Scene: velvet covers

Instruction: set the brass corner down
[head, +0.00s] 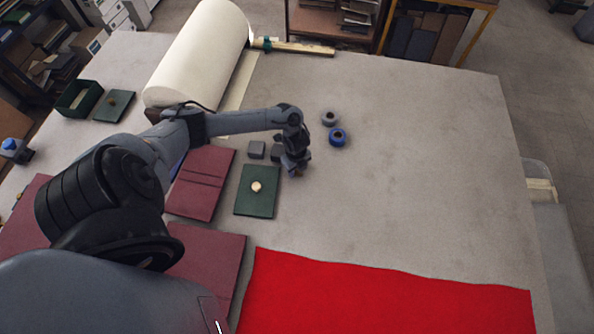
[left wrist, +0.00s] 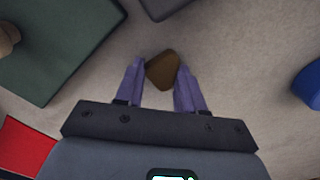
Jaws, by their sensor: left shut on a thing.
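The brass corner (left wrist: 163,70) shows in the left wrist view as a small brown, angular piece between the purple fingertips of my left gripper (left wrist: 161,80). The gripper is shut on it. In the head view my left gripper (head: 294,173) points down over the grey table, just right of the green board with a round knob. The corner cannot be made out there. How far it is above the table, or whether it touches, I cannot tell. My right gripper is not in view.
The green board (head: 248,204) lies left of the gripper. A grey roll (head: 330,118) and a blue roll (head: 338,137) stand beyond. Red velvet (head: 380,295) covers the front. The table's right side (head: 430,170) is clear.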

